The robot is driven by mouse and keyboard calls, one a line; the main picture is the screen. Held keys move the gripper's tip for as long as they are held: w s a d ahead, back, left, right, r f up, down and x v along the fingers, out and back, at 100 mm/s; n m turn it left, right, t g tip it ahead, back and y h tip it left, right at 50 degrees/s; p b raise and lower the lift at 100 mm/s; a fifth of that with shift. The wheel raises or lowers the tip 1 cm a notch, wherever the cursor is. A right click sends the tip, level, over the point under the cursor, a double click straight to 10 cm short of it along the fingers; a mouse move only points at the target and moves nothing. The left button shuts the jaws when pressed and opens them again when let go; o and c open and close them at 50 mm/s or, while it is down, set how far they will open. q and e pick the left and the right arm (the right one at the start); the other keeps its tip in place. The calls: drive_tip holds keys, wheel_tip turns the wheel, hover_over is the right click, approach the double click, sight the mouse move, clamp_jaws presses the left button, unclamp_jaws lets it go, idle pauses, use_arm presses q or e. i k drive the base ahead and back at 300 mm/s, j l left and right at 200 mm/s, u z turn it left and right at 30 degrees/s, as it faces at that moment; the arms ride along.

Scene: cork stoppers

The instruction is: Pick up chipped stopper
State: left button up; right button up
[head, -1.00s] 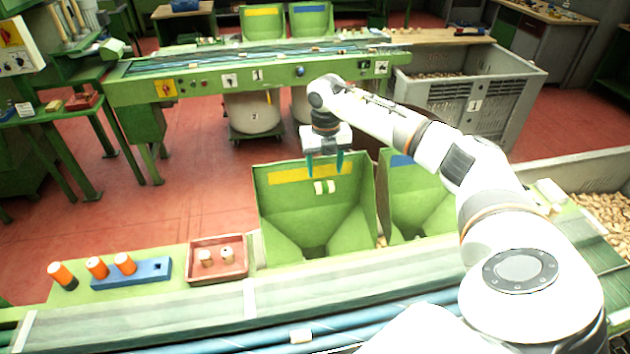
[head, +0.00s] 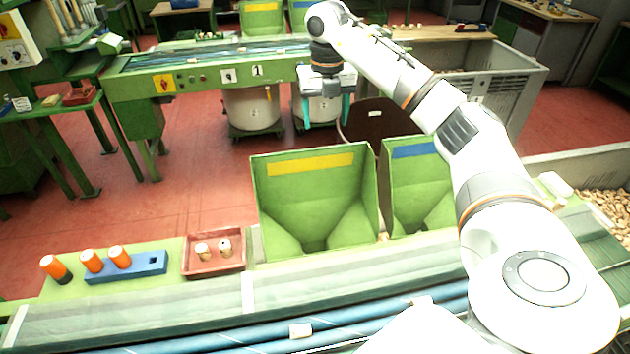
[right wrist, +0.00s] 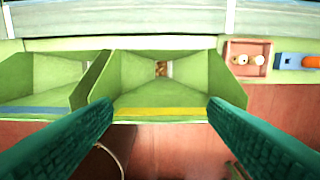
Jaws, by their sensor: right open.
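My right gripper (head: 325,112) is open and empty, high behind the yellow-striped green hopper (head: 315,195). In the right wrist view its two teal fingers (right wrist: 160,112) are spread wide with nothing between them. A pale stopper (head: 301,331) lies on the blue conveyor belt (head: 370,316) at the bottom. Another pale stopper (head: 423,300) lies on the belt farther right, close to my arm. Two stoppers stand in a red tray (head: 214,267). I cannot tell which stopper is chipped. My left gripper is not in view.
A blue-striped hopper (head: 418,190) stands right of the yellow-striped one. Orange-topped tools stand at a blue block (head: 127,268) on the left. A crate of corks (head: 603,208) is at the right. Red floor lies behind the hoppers.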

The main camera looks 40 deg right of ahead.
sight(301, 332)
drive_tip(key=k+j, duration=0.1)
drive_tip(key=k, duration=0.55)
drive_tip(key=k+j, duration=0.1)
drive_tip(key=k, duration=0.6)
drive_tip(key=k+j, duration=0.1)
drive_tip(key=k, duration=0.55)
